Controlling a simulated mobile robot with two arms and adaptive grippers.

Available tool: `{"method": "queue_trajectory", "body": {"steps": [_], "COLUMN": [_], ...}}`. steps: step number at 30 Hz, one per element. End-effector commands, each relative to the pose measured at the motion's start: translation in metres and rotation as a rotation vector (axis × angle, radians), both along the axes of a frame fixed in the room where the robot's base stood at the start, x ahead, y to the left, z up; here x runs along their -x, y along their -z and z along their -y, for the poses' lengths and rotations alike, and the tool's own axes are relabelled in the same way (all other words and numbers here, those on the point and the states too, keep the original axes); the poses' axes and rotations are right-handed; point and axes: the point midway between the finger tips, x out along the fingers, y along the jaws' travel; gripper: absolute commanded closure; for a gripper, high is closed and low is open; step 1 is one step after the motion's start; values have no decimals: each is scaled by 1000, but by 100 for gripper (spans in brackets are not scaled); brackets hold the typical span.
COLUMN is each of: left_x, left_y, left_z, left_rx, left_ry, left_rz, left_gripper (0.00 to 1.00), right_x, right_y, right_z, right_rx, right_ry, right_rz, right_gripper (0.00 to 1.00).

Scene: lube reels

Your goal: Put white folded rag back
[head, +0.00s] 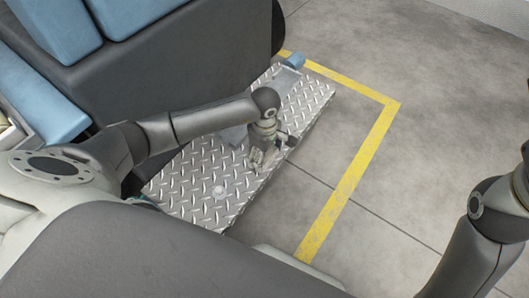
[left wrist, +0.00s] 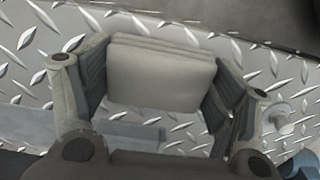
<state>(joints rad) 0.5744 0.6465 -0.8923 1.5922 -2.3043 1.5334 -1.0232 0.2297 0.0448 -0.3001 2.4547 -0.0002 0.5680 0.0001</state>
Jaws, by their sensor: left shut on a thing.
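The white folded rag (left wrist: 160,75) is a thick, layered, off-white block in the left wrist view. It sits between the two fingers of my left gripper (left wrist: 158,88), which is shut on it. In the head view my left gripper (head: 258,160) points down over the diamond-plate step (head: 185,182), near its right edge. The rag is mostly hidden by the gripper there. I cannot tell whether the rag touches the plate. My right gripper is out of view; only part of my right arm shows at the right edge.
A small pale knob (head: 219,191) stands on the plate, also seen in the left wrist view (left wrist: 281,114). A flat grey piece (left wrist: 130,136) lies below the gripper. A blue item (head: 293,61) is at the far end. Yellow floor tape (head: 352,177) borders clear floor.

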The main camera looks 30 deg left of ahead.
Motion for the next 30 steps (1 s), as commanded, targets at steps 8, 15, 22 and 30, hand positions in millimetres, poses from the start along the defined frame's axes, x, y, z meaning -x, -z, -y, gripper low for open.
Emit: {"method": "queue_trajectory", "body": {"steps": [8,15,22,30], "left_x": [0,0,-1,-1], "left_y": [1,1,-13,-59], "left_z": [0,0,-1,-1], "left_rx": [0,0,-1,-2], "left_ry": [0,-1,0,0], "left_rz": [-1,0,2,2], "left_gripper": [0,0,0,0], "right_x": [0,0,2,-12], "right_y": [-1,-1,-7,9], "right_z": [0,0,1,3], "right_rx": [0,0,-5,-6], "right_ry": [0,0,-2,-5], "right_rz": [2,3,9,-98], "right_gripper": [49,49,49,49]}}
